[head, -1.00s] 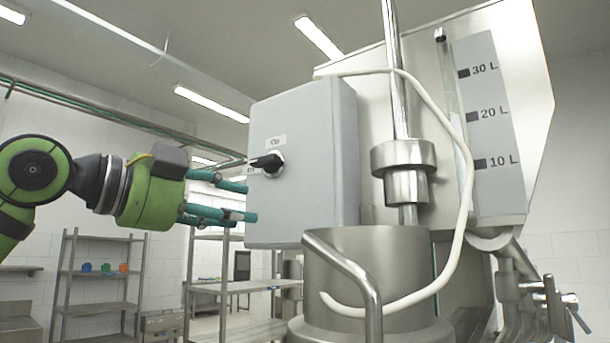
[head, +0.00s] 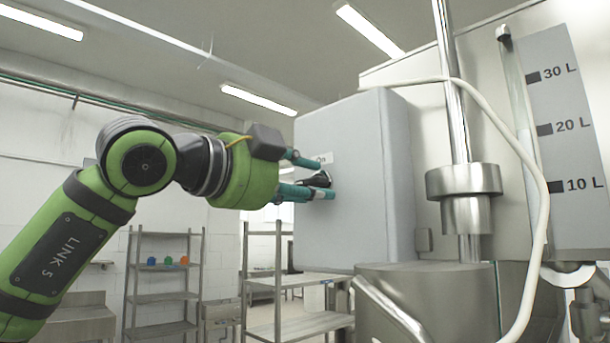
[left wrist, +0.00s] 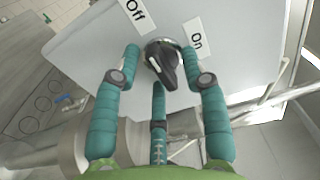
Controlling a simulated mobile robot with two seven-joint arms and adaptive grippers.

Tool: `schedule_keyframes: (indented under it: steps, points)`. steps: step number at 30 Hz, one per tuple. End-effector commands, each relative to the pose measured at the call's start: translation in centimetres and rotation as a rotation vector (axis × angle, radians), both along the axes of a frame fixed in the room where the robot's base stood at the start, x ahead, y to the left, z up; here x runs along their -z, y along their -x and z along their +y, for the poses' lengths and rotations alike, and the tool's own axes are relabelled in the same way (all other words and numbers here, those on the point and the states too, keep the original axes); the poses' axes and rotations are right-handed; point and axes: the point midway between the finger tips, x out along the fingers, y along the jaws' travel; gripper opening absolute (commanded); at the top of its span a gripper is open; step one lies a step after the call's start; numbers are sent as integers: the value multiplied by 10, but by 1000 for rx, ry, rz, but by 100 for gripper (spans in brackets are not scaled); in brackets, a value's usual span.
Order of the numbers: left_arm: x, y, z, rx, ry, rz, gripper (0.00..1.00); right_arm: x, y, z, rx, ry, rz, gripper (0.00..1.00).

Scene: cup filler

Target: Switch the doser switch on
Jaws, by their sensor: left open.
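The doser switch is a black rotary knob (head: 318,179) on the front of a grey box (head: 352,225). In the left wrist view the knob (left wrist: 162,62) sits between an "Off" label (left wrist: 134,12) and an "On" label (left wrist: 197,41). Its narrow grip runs from upper left to lower right; which label it is set to I cannot tell. My left gripper (head: 314,176) is open at the box, its teal fingers around the knob. In the left wrist view the fingers (left wrist: 163,68) lie left, right and below the knob; contact is unclear. My right gripper is out of view.
Steel shelving (head: 160,297) stands in the left background.

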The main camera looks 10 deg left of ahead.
Motion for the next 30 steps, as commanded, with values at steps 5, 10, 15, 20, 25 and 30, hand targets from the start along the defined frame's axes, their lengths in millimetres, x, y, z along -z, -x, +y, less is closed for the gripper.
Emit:
schedule_keyframes:
  steps: [5,10,15,20,25,30]
  points:
    - [1,0,0,0,0,0,44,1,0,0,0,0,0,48]
    - [1,0,0,0,-1,1,0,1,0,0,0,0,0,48]
    - [1,0,0,0,-1,0,0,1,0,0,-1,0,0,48]
    - [2,0,0,1,-19,-11,0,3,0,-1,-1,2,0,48]
    - [2,0,0,1,-73,-47,0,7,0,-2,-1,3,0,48]
    - [3,0,0,3,-174,-113,0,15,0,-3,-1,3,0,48]
